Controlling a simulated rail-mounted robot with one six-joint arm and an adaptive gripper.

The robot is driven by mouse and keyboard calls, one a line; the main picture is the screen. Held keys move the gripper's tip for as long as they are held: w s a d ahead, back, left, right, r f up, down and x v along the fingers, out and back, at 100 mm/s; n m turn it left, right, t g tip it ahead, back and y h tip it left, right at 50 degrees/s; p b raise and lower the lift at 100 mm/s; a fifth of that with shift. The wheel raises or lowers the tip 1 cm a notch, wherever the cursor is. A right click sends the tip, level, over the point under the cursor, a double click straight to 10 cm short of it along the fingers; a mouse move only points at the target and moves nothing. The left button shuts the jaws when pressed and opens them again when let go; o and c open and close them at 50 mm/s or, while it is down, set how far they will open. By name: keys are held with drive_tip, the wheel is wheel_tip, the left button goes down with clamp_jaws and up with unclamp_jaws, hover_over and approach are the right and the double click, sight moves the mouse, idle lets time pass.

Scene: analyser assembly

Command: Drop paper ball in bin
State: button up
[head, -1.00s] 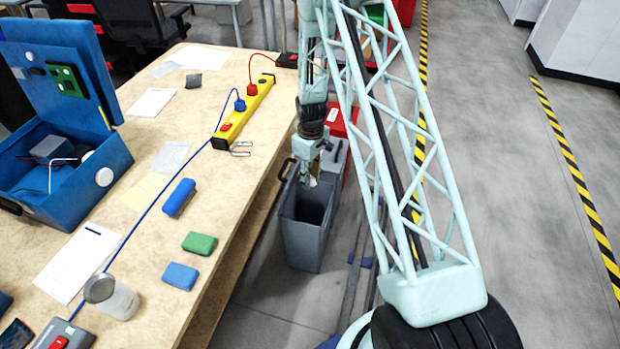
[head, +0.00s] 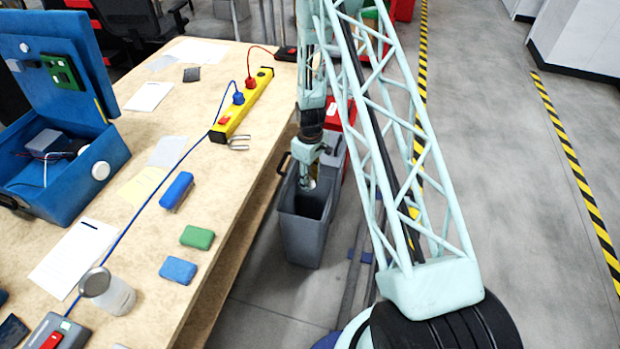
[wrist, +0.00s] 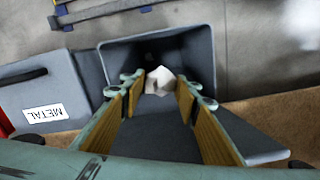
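The paper ball (wrist: 160,80) is white and crumpled, seen in the wrist view beyond my fingertips and inside the bin's opening. A gap shows on each side of it; I cannot tell how deep it lies. The open grey bin (head: 302,238) stands on the floor beside the table, and its inner wall shows in the wrist view (wrist: 200,58). My gripper (head: 308,184) points down at the bin's mouth. In the wrist view my gripper (wrist: 161,88) has its wood-coloured finger pads apart. The ball is not clear in the head view.
A grey bin labelled METAL (wrist: 38,100) stands beside the open bin. A red bin (head: 345,112) is behind. The table (head: 215,225) is close on the left, bearing a blue case (head: 50,185), a yellow power strip (head: 245,105) and a jar (head: 105,292). Open floor lies right.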

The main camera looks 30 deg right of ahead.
drive_tip(key=shift+f+b, duration=0.45)
drive_tip(key=shift+f, duration=1.05)
drive_tip(key=o, duration=0.7)
drive_tip(key=shift+r, duration=0.15)
drive_tip(key=shift+r, duration=5.85)
